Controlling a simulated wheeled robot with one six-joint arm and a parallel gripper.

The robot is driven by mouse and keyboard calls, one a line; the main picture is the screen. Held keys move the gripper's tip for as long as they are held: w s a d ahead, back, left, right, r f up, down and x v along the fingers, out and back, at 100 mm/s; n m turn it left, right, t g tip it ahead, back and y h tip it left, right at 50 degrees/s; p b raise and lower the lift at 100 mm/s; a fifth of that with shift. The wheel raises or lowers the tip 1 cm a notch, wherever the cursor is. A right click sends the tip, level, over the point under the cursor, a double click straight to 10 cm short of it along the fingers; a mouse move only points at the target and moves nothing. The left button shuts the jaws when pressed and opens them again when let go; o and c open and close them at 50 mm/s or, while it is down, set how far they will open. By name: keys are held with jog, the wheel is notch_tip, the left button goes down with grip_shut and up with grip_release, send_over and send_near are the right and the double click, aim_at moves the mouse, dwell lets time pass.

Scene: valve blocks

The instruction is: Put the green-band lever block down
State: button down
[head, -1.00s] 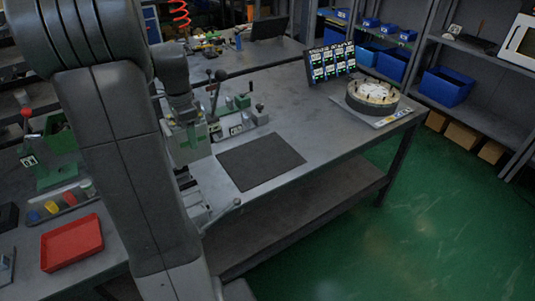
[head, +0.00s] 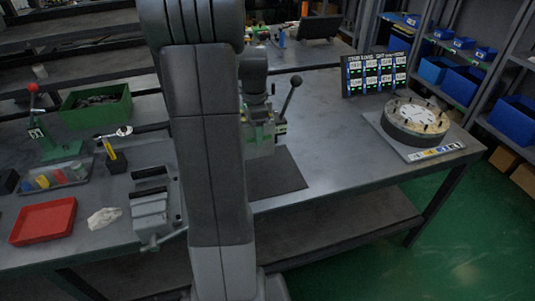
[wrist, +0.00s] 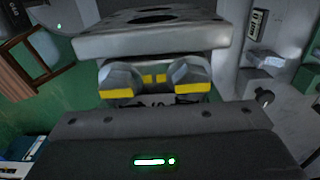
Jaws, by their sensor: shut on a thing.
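The green-band lever block (head: 259,141) is a grey-green body with a dark lever and a black ball knob leaning up to the right in the head view. My gripper (wrist: 156,84) is shut on it; in the head view the jaws are hard to make out at the block's top. In the wrist view a grey metal part (wrist: 150,38) with dark holes lies just beyond the yellow-edged fingertips. The block stands upright over the far part of a dark mat (head: 278,178). I cannot tell whether it touches the mat. My arm hides its left side.
A vise (head: 150,212), a red tray (head: 43,222) and a green bin (head: 97,107) stand left of my arm. A round dial fixture (head: 415,118) and a label board (head: 375,74) stand to the right. The bench between mat and fixture is clear.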

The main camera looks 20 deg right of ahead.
aim_at(256, 154)
jog(key=shift+a+f, duration=0.1)
jog(key=shift+f, duration=4.35)
jog(key=shift+f, duration=0.15)
jog(key=c, duration=0.5)
grip_release()
notch_tip(256, 154, up, 12)
jog(key=shift+r, duration=0.1)
jog(key=shift+f, duration=4.65)
jog(key=shift+f, duration=0.1)
